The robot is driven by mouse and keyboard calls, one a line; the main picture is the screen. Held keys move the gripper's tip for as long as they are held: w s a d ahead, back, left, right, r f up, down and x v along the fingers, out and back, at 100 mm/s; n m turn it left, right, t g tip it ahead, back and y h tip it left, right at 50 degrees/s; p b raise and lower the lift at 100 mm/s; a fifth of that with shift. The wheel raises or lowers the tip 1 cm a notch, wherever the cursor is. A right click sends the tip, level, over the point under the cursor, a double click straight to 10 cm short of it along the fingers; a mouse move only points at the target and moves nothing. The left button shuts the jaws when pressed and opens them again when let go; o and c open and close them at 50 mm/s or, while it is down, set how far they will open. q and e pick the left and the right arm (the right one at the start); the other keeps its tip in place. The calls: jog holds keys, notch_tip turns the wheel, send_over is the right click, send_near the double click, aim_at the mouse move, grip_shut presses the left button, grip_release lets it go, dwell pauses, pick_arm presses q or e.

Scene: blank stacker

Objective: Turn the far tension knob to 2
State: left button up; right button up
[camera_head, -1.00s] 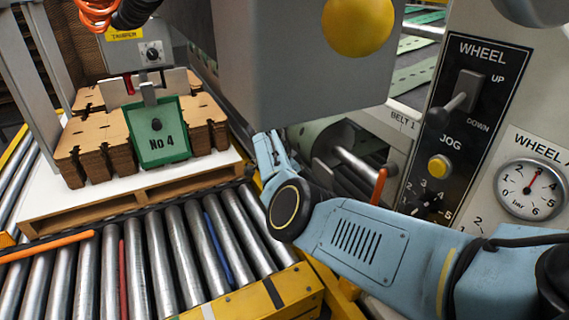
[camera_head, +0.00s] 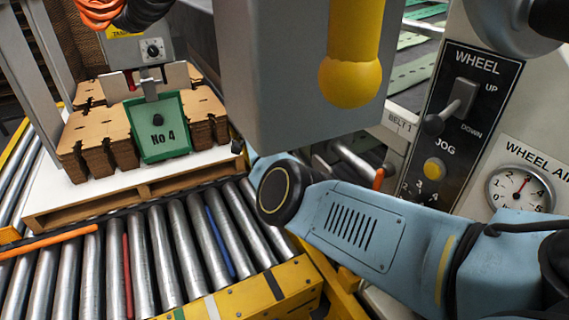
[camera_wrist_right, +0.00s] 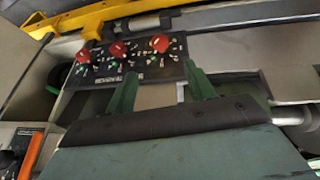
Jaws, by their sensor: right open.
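In the right wrist view a dark panel (camera_wrist_right: 134,73) carries three red knobs with small scale marks around them: a left one (camera_wrist_right: 84,56), a middle one (camera_wrist_right: 117,50) and a right one (camera_wrist_right: 159,43). The scale numbers are too small to read, and I cannot tell which knob is the far one. My right gripper (camera_wrist_right: 162,88) is open, its two green fingers apart at the lower edge of the panel, with nothing seen between them. In the head view my right arm comes in from the right, and its gripper is hidden. My left gripper is not in view.
In the head view a grey housing with a yellow ball (camera_head: 350,80) hangs above my right arm. A WHEEL/JOG panel (camera_head: 455,135) and a gauge (camera_head: 519,187) stand at right. A pallet (camera_head: 75,207) of cardboard blanks sits at left behind the rollers (camera_head: 190,250).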

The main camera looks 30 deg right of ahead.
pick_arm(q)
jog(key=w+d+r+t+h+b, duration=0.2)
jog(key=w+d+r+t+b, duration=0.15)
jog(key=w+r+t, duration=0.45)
pick_arm(e)
jog(key=d+f+t, duration=0.1)
jog(key=f, duration=0.3)
jog(key=s+d+f+t+b, duration=0.1)
jog(key=d+f, duration=0.1)
jog(key=f, duration=0.2)
jog(key=s+d+f+b, duration=0.1)
jog(key=f, duration=0.3)
jog(key=shift+s+d+m+t, duration=0.25)
jog(key=shift+d+m+t, duration=0.05)
jog(key=shift+d+t, duration=0.1)
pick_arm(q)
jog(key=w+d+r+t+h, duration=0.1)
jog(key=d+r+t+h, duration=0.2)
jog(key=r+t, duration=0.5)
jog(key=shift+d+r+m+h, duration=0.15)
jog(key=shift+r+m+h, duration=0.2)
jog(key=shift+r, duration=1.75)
pick_arm(e)
jog(key=shift+d+f, duration=0.1)
jog(key=shift+f, duration=0.05)
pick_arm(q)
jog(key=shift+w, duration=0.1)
pick_arm(e)
jog(key=shift+h, duration=0.3)
jog(key=c, duration=1)
